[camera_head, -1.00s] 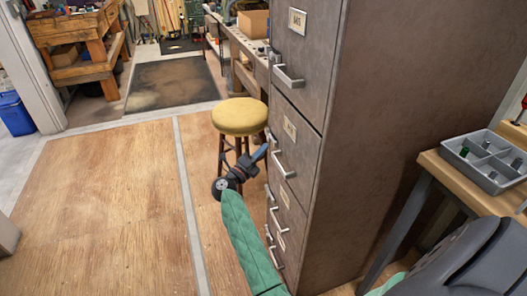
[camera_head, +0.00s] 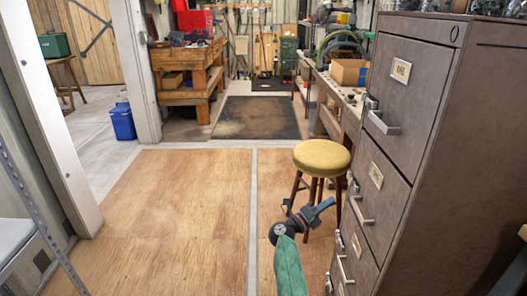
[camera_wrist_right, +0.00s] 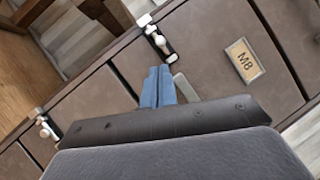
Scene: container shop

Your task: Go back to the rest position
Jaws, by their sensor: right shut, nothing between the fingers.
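My right gripper (camera_head: 327,204) has blue fingers and hangs at the end of my green-sleeved arm, left of the lower cabinet drawers. In the right wrist view its fingers (camera_wrist_right: 158,87) lie together, with nothing held between them. The grey-brown drawer cabinet (camera_head: 480,130) fills the right side of the head view. Its drawers look closed, with metal handles and label cards. In the wrist view the cabinet front (camera_wrist_right: 215,60) lies beyond the fingers, with a card reading M8 (camera_wrist_right: 243,60). I cannot tell whether the fingers touch it. My left gripper is not in view.
A yellow-topped stool (camera_head: 322,157) stands beside the cabinet, behind my right gripper. A workbench with a cardboard box (camera_head: 350,72) is beyond it. The plywood floor (camera_head: 180,210) at left is open, bounded by a white door frame (camera_head: 55,130). A blue bin (camera_head: 122,121) stands farther back.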

